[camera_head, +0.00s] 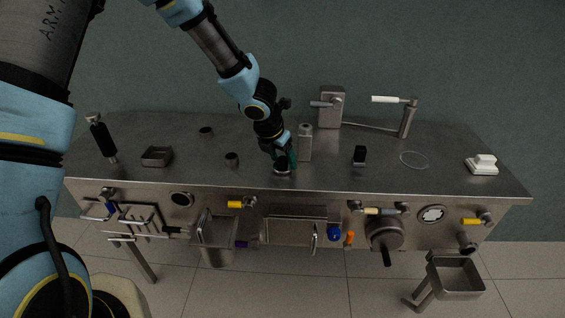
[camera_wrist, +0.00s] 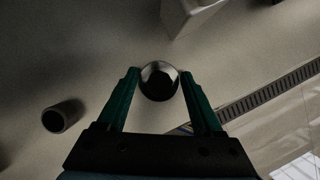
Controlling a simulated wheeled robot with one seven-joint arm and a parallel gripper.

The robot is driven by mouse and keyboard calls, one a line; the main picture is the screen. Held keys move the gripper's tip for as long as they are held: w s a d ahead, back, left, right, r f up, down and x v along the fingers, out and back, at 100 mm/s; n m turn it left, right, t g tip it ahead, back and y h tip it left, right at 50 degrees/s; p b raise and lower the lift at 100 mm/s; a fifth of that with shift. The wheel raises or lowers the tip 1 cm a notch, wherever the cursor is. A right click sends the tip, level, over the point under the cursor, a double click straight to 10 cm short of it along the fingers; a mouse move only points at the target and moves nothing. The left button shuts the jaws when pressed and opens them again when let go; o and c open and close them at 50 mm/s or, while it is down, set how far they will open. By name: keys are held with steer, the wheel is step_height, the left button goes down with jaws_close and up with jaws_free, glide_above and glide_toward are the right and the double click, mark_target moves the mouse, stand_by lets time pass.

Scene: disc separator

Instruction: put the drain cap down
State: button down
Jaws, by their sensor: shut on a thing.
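The drain cap (camera_wrist: 160,82) is a small round metallic piece with a dark centre, seen between the green fingertips in the wrist view. My gripper (camera_wrist: 160,76) is shut on it, one finger on each side. In the head view my gripper (camera_head: 284,161) is low over the steel bench (camera_head: 330,178), near its front edge. The cap (camera_head: 282,171) shows there just under the fingers. I cannot tell whether it touches the bench top.
Valves and pipes line the bench front.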

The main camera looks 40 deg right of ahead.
steer(key=shift+c, duration=0.2)
jaws_free()
steer(key=p+v, duration=0.4)
steer(key=v, duration=0.8)
